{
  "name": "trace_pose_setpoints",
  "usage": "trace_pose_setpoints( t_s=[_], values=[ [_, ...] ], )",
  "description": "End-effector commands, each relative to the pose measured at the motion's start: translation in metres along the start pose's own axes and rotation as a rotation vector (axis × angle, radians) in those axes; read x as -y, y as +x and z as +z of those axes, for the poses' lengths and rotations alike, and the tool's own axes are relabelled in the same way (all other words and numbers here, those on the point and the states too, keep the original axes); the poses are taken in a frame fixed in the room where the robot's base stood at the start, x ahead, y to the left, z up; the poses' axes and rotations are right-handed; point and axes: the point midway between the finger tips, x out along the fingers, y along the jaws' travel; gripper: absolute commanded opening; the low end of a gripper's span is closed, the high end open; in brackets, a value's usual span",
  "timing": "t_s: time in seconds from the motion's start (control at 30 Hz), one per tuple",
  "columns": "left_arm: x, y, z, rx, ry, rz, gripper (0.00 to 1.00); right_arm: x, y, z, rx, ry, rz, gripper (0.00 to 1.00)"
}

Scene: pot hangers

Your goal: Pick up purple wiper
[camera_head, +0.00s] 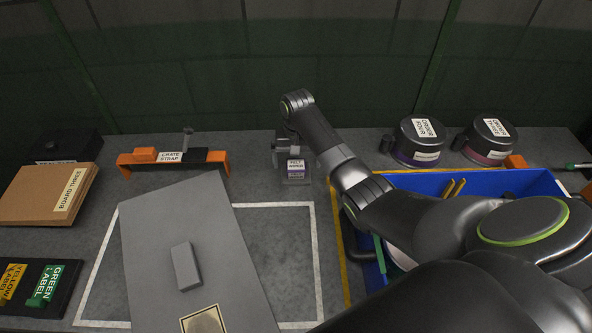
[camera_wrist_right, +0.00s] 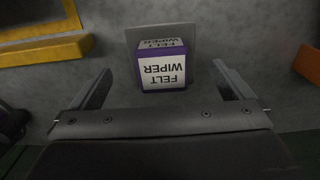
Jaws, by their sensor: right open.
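The purple wiper (camera_head: 295,168) is a small block with a white label reading "FELT WIPER" and purple edges. It sits on a small grey plate (camera_head: 296,181) at the back middle of the table. In the right wrist view the wiper (camera_wrist_right: 163,68) lies ahead of my right gripper (camera_wrist_right: 163,85), between the lines of its two fingers. The fingers are apart and nothing is held. In the head view my right gripper (camera_head: 283,150) is just behind and at the left of the wiper, partly hidden by its own wrist. My left gripper is not in view.
An orange crate strap (camera_head: 215,157) stands to the left. A grey board (camera_head: 165,225) with a grey block lies in front, over a white outlined square. A blue crate (camera_head: 520,182) is to the right, partly hidden by my arm. Two round tins (camera_head: 418,140) stand behind it.

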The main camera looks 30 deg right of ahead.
Motion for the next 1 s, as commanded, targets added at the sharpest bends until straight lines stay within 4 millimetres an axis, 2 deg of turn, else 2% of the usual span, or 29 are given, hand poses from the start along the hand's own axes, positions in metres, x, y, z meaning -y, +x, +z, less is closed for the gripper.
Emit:
trace_pose_setpoints(
  t_s=[0.2, 0.3, 0.57, 0.9, 1.0],
  values=[
    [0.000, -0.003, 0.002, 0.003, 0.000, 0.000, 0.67, 0.003, 0.027, -0.001, 0.003, 0.002, 0.002, 1.00],
    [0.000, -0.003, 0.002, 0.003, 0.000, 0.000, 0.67, 0.003, 0.034, -0.001, 0.001, 0.001, 0.001, 1.00],
    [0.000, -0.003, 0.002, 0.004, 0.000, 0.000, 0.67, 0.003, 0.036, -0.002, -0.001, 0.000, 0.001, 1.00],
    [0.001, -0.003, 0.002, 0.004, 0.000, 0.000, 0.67, 0.003, 0.036, -0.002, -0.001, 0.001, 0.001, 0.56],
    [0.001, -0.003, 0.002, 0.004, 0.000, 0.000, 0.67, 0.003, 0.035, -0.002, -0.001, 0.001, 0.001, 0.54]
  ],
)
